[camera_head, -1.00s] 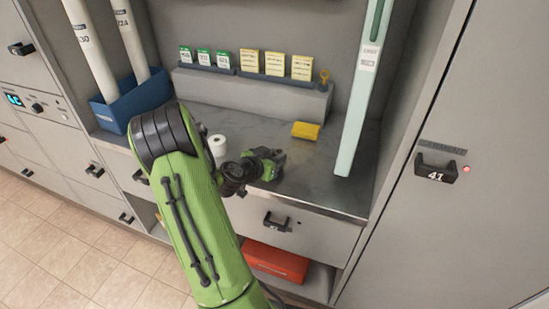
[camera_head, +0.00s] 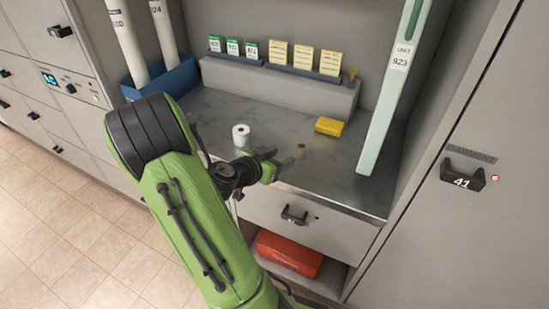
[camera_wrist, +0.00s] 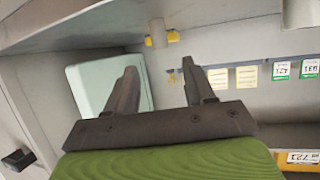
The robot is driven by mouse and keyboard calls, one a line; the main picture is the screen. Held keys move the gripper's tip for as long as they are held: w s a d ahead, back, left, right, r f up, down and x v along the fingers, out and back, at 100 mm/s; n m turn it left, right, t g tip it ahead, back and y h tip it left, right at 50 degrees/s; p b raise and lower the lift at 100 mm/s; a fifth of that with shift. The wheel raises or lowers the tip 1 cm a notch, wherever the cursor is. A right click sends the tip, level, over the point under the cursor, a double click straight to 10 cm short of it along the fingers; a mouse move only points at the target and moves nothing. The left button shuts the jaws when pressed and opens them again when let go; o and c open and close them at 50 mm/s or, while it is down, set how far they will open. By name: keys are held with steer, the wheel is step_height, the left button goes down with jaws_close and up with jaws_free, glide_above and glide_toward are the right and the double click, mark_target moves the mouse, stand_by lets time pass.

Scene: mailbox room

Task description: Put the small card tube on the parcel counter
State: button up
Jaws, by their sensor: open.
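Two tall white tubes stand upright in a blue bin (camera_head: 183,79) at the far left of the counter. The left tube (camera_head: 128,45) looks thicker than the right tube (camera_head: 163,32); their tops are out of view. I cannot tell for sure which is the small card tube. The grey parcel counter (camera_head: 275,125) runs to the right of the bin. My gripper (camera_head: 287,162) is open and empty at the counter's front edge, well right of the tubes. In the wrist view my gripper (camera_wrist: 160,70) shows its two fingers apart with nothing between them.
A white roll (camera_head: 241,135) and a yellow box (camera_head: 329,126) lie on the counter. A tall pale-green box (camera_head: 392,95) stands at its right. A ledge (camera_head: 290,86) with several cards lines the back. A red box (camera_head: 289,253) sits below a drawer. The counter's middle is mostly clear.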

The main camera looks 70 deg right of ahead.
steer(key=w+a+r+n+t+y, duration=0.25)
steer(key=w+a+n+y, duration=0.2)
steer(key=a, duration=0.55)
steer(key=w+a+r+n+t+y, duration=0.1)
steer(key=w+a+n+t+y, duration=0.3)
steer(key=a, duration=0.6)
steer(key=s+a+r+n+t+y, duration=0.1)
steer(key=s+a+r+n+y, duration=0.1)
steer(key=a+n, duration=0.4)
steer(key=s+a+r+n+t+y, duration=0.1)
steer(key=a+r+n+t+y, duration=0.1)
steer(key=a+r+n, duration=0.2)
steer(key=a+n, duration=0.3)
steer(key=a, duration=0.5)
steer(key=shift+s, duration=0.35)
